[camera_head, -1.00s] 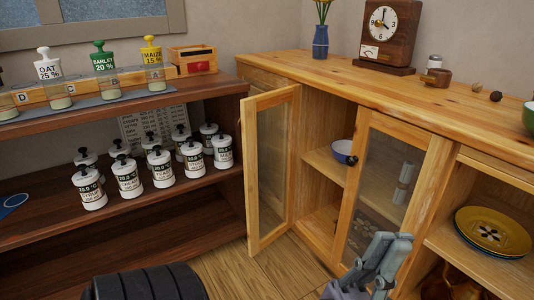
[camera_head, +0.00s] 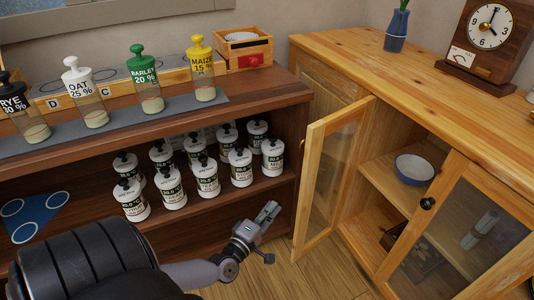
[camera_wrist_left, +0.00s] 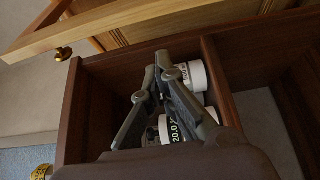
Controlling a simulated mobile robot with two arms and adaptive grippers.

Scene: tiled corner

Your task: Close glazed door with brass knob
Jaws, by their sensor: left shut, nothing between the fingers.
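The glazed door (camera_head: 312,178) of the pale wooden cabinet stands open, swung out towards the dark shelf at its left. A brass knob (camera_wrist_left: 63,53) shows on a pale wooden edge, likely this door, in the left wrist view; I cannot make out that knob in the head view. My left gripper (camera_head: 268,213) is shut and empty, left of the door's lower part and in front of the dark shelf. It also shows in the left wrist view (camera_wrist_left: 160,65), with shelf jars beyond it. It appears apart from the door. My right gripper is out of view.
A second glazed door (camera_head: 465,240) with a dark knob (camera_head: 427,203) is shut at the right. A bowl (camera_head: 415,169) sits inside the cabinet. The dark shelf (camera_head: 85,240) holds several white jars (camera_head: 200,180) near my left gripper. Open floor (camera_head: 300,275) lies before the door.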

